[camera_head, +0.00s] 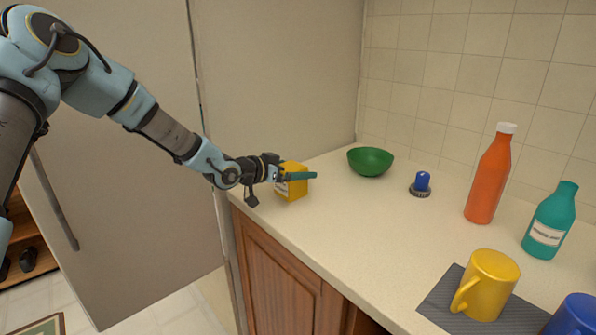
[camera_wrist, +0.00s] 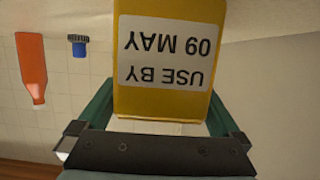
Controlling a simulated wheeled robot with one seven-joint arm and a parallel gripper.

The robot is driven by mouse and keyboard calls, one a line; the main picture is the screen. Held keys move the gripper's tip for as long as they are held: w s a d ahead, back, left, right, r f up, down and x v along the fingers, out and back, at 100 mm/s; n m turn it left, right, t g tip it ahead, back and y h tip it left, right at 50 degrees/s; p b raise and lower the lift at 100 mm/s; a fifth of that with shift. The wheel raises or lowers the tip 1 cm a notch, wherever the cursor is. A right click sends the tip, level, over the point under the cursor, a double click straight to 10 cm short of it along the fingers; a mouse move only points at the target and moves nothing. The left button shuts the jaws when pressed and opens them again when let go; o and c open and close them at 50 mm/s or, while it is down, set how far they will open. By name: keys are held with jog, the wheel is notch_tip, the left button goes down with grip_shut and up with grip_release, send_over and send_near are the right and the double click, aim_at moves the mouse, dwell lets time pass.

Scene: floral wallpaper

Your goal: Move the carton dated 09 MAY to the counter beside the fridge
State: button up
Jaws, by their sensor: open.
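The yellow carton (camera_head: 292,188) stands upright on the counter (camera_head: 340,225), near its left end beside the fridge (camera_head: 130,160). In the wrist view the carton (camera_wrist: 165,100) shows a white label reading "USE BY 09 MAY", upside down. My gripper (camera_head: 297,176) is at the carton, partly in front of it in the head view. In the wrist view its green fingers (camera_wrist: 160,105) are apart, one on each side of the carton. Whether they touch its sides is hard to tell.
A green bowl (camera_head: 370,161), a blue-topped item (camera_head: 421,184), an orange bottle (camera_head: 490,175) and a teal bottle (camera_head: 550,220) stand farther along the counter. A yellow mug (camera_head: 487,284) sits on a dark mat (camera_head: 440,300), near a blue mug (camera_head: 573,316). The counter between carton and mat is clear.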

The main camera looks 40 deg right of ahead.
jog(key=b+v, duration=0.1)
jog(key=v, duration=1)
jog(key=shift+a+b, duration=0.25)
jog(key=shift+b, duration=0.15)
